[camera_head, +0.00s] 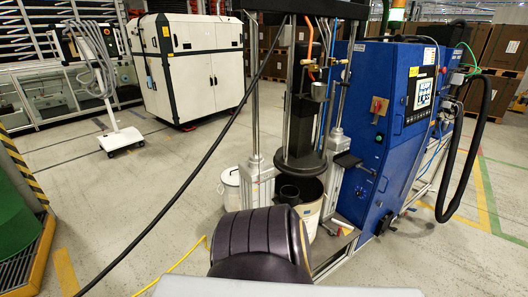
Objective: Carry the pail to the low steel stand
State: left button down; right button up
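A white pail (231,190) stands on the floor just left of the drum pump's front column. Its lower part is partly hidden by the dark ribbed shape in front. A second, cream-coloured container (311,207) stands under the pump's round black plate (300,163), partly hidden by the same shape. I cannot tell which of the two is the task's pail. I cannot make out a separate low steel stand. Neither of my grippers is clearly in view.
A dark ribbed shape (258,238) fills the lower middle; I cannot tell what it is. The blue machine cabinet (388,135) stands right of the pump. A black cable (180,190) crosses the left. A white cart (121,138) stands farther back. Floor (150,215) at left is mostly clear.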

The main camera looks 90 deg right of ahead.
aim_at(312, 190)
jog(key=i+z, duration=0.8)
jog(key=i+l+z, duration=0.1)
jog(key=i+z, duration=1)
jog(key=i+j+z, duration=0.1)
jog(key=i+z, duration=0.15)
jog(key=z, duration=0.15)
jog(key=i+z, duration=0.2)
jog(key=z, duration=0.2)
jog(key=i+j+z, duration=0.15)
jog(key=z, duration=0.25)
jog(key=i+z, duration=0.15)
jog(key=z, duration=0.25)
jog(key=i+j+z, duration=0.1)
jog(key=z, duration=0.3)
jog(key=i+j+z, duration=0.1)
jog(key=z, duration=0.3)
jog(key=i+j+z, duration=0.15)
jog(key=z, duration=0.25)
